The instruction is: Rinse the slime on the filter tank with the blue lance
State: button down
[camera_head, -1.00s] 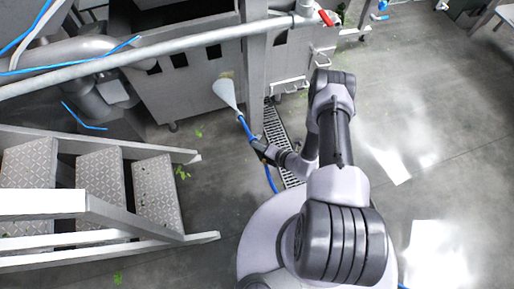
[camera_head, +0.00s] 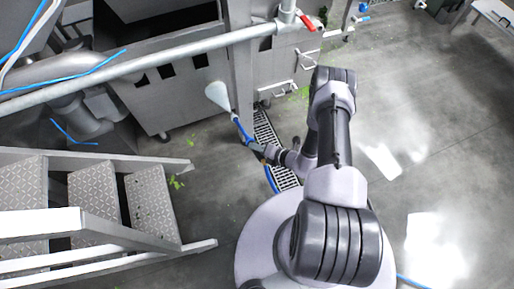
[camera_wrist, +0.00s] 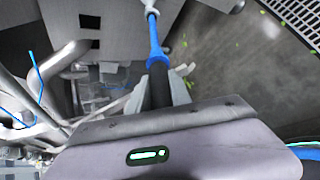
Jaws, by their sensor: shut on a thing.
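My gripper (camera_head: 265,152) is shut on the dark handle of the blue lance (camera_head: 239,127). In the wrist view the blue lance (camera_wrist: 156,40) runs up and away from between the fingers of my gripper (camera_wrist: 160,92). A pale cone of spray (camera_head: 218,97) fans out from the lance tip toward the lower front of a grey steel tank (camera_head: 190,99), which I take for the filter tank. The wide end of the cone covers part of the tank face. I cannot make out any slime there now.
A metal staircase (camera_head: 152,210) with a white rail stands at the left. A grey pipe (camera_head: 150,62) crosses above the tank. A floor drain grate (camera_head: 265,132) lies beside the lance, and a blue hose trails below. Green scraps (camera_head: 176,182) lie on the floor. Open floor is at the right.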

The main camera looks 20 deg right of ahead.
jog(key=shift+r+p, duration=2.05)
jog(key=shift+r, duration=1.05)
jog(key=c, duration=1.8)
grip_release()
jog(key=shift+c, duration=1.2)
